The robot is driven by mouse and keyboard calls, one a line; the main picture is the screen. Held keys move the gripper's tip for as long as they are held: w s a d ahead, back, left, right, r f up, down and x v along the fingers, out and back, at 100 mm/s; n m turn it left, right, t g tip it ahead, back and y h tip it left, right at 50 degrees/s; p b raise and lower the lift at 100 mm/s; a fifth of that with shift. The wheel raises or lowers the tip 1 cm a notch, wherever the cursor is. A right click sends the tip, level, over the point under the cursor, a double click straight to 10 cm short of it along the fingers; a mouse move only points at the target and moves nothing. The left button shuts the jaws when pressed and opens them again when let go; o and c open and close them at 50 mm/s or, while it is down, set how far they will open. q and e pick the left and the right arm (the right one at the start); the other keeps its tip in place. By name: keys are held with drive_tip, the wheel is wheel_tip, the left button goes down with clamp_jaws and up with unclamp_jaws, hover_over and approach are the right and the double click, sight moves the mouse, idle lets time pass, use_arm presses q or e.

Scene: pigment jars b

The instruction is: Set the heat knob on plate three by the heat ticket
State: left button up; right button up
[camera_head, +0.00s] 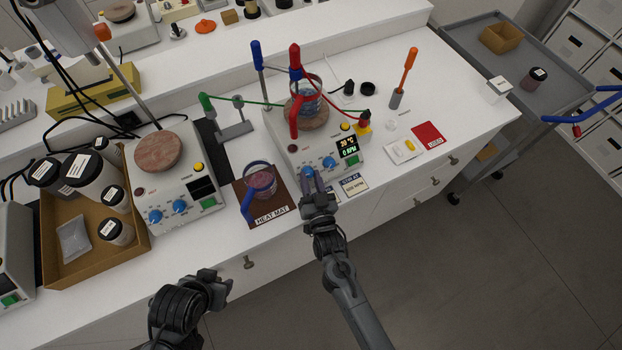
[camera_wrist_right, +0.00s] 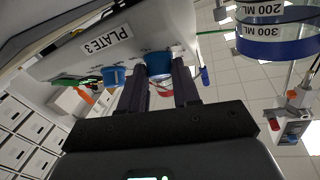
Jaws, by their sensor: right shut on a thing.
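Plate three (camera_head: 290,158) is a white hotplate with two blue knobs on its front; its "PLATE 3" label (camera_wrist_right: 107,40) shows in the right wrist view. My right gripper (camera_head: 312,184) is shut on the left blue knob (camera_wrist_right: 158,62), one finger on each side. The right blue knob (camera_head: 330,163) is free. The display (camera_head: 348,146) seems to read 30 °C and 0 RPM. A stir ticket (camera_head: 354,184) lies in front of the plate. Another card beside it is mostly hidden by my right gripper. My left gripper (camera_head: 218,287) hangs in front of the counter; its fingers are unclear.
A beaker sits on plate three's round top, with a red clamp (camera_head: 295,62) there. A brown heat mat (camera_head: 277,213) holds another beaker to the left. A second hotplate (camera_head: 185,190) and a box of jars (camera_head: 55,262) stand further left.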

drive_tip(key=o, duration=1.1)
drive_tip(key=shift+c, duration=0.2)
drive_tip(key=shift+s, duration=0.1)
drive_tip(key=shift+s+d, duration=0.15)
drive_tip(key=shift+s, duration=0.1)
drive_tip(key=v, duration=1)
